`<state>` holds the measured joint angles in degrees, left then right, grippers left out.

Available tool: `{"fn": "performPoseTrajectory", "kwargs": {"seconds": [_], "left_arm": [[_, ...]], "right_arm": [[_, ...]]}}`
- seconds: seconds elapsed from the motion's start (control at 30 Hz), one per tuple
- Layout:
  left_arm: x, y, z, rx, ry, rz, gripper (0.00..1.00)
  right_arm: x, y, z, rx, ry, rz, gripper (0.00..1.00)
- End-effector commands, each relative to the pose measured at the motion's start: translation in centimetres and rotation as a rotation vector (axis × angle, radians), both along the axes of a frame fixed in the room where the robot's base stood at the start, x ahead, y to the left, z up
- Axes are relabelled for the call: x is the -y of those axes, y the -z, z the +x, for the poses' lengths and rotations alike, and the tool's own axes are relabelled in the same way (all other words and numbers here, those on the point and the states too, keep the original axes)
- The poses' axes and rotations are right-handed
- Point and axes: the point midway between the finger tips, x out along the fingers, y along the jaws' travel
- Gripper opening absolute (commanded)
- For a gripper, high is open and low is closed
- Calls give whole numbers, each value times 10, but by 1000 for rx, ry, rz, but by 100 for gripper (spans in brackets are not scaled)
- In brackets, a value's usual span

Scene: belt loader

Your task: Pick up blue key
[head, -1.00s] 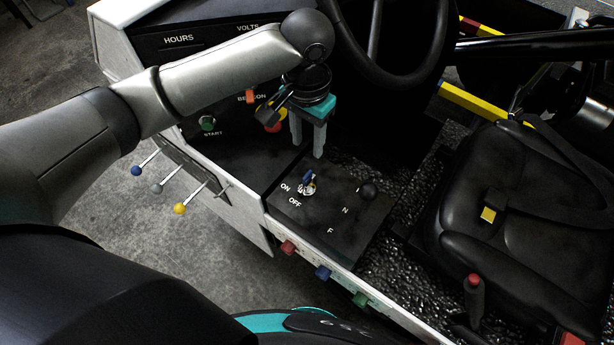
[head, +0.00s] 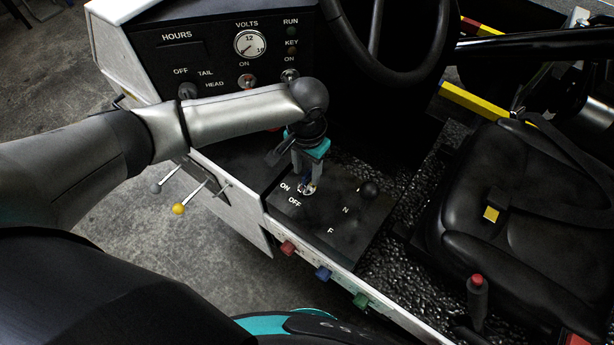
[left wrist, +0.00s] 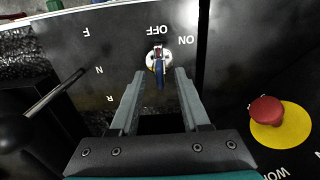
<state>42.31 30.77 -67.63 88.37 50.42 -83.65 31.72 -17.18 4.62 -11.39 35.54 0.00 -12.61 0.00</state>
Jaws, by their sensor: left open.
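The blue key (left wrist: 160,77) stands in a round silver ignition switch (left wrist: 158,56) by the ON and OFF marks on the black panel. In the left wrist view it shows between the fingertips of my left gripper (left wrist: 158,78), which is open around it. In the head view my left gripper (head: 307,180) points down over the switch, and its fingers mostly hide the key. Whether a finger touches the key, I cannot tell. My right gripper is not in view.
A gear lever with a black knob (head: 369,188) stands right of the switch. A red stop button (left wrist: 266,110) on a yellow disc is near the gripper. The steering wheel (head: 385,45) and black seat (head: 500,200) are further right.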

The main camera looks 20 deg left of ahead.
Motion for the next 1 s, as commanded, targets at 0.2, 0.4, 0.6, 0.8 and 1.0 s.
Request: {"fn": "performPoseTrajectory", "kwargs": {"seconds": [0.2,0.4,0.6,0.8,1.0], "left_arm": [[0,1,0,1,1,0,46],[0,1,0,1,1,-1,25],[0,1,0,1,0,-1,2],[0,1,0,1,0,0,0],[0,1,0,1,0,0,0]], "right_arm": [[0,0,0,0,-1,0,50],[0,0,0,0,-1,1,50],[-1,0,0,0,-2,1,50],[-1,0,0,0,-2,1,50],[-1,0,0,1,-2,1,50]]}}
